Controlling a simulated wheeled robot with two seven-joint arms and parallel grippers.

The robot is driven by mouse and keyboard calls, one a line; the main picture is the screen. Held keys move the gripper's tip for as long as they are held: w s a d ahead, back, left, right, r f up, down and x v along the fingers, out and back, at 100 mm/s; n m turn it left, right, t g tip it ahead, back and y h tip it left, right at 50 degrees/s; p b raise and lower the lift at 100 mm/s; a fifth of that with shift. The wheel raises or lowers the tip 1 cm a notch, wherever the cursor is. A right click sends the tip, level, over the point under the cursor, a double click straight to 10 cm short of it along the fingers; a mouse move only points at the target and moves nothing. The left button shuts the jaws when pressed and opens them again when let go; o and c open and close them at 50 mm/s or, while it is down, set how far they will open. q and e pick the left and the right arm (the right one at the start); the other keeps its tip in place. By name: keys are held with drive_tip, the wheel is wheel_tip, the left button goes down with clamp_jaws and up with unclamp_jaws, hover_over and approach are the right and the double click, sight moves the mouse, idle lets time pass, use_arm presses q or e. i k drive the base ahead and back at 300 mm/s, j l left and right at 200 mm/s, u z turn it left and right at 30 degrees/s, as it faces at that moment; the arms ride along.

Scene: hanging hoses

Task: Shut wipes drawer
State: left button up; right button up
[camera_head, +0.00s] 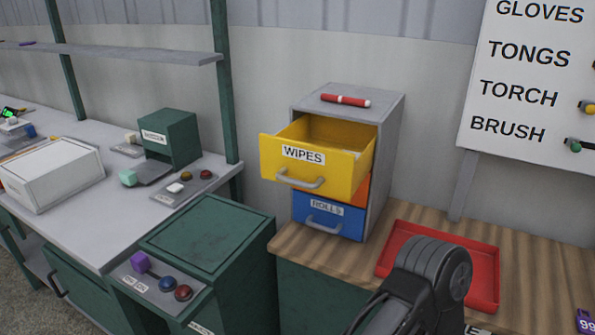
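The yellow wipes drawer (312,168) is pulled well out of a small grey cabinet (388,150) on the wooden worktop. Its front carries a WIPES label and a grey bar handle (301,181). A dark link of my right arm stands at the lower right, in front of the red tray and apart from the drawer. Neither gripper's fingers can be made out.
A red marker-like cylinder (345,100) lies on the cabinet top. A red tray (393,247) is on the worktop to the right. A green unit (208,233) with buttons stands at the left, beside a grey bench (95,226). The space in front of the drawer is clear.

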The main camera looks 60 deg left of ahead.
sight(307, 154)
drive_tip(key=u, duration=0.5)
drive_tip(key=l+u, duration=0.15)
drive_tip(key=u, duration=0.3)
drive_tip(key=i+l+u, duration=0.1)
drive_tip(key=u, duration=0.9)
drive_tip(key=l+u, duration=0.15)
drive_tip(key=u, duration=0.35)
